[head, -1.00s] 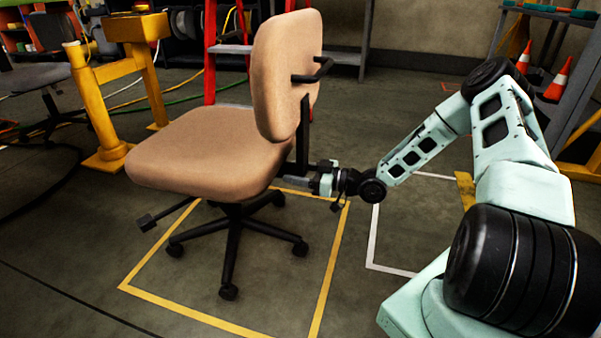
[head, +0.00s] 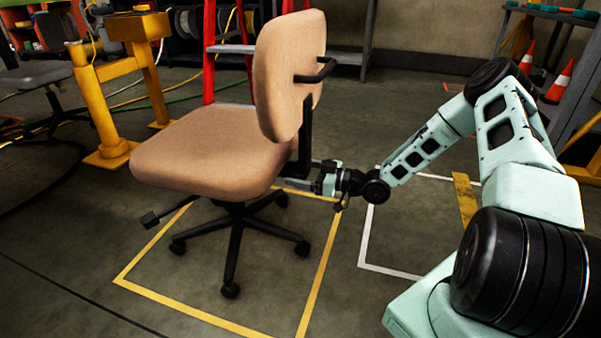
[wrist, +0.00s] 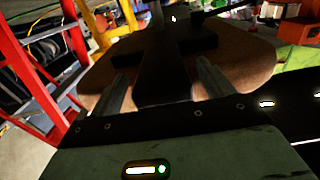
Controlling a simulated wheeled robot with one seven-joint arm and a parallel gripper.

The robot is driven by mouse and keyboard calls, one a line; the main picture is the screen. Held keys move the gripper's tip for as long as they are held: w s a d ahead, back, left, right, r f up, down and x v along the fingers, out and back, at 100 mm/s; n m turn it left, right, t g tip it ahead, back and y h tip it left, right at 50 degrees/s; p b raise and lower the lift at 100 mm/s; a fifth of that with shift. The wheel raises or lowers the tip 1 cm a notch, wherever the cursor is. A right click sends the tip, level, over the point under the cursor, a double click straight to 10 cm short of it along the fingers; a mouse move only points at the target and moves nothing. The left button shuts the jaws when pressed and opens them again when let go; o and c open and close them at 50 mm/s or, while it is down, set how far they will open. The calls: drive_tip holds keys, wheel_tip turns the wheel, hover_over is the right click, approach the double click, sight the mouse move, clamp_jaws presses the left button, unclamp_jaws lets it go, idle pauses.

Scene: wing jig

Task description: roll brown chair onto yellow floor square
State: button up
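The brown chair (head: 205,153) stands upright in the head view, its backrest toward my arm. The far part of the outline is partly hidden by the chair. My gripper (head: 318,180) is at the low black bar behind the backrest. In the wrist view my gripper's fingers (wrist: 165,84) lie on either side of that black bar (wrist: 163,62), closed around it; finger contact is hard to see in the dark.
A white floor outline (head: 390,270) lies to the right. A yellow stand (head: 108,150) and a grey chair (head: 35,78) are at the left. A red ladder (head: 209,75) stands behind the chair, and orange cones (head: 558,82) are at the right rear.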

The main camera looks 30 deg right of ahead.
drive_tip(key=p+v, duration=0.7)
drive_tip(key=v, duration=1)
drive_tip(key=shift+s, duration=0.15)
drive_tip(key=shift+r, duration=0.1)
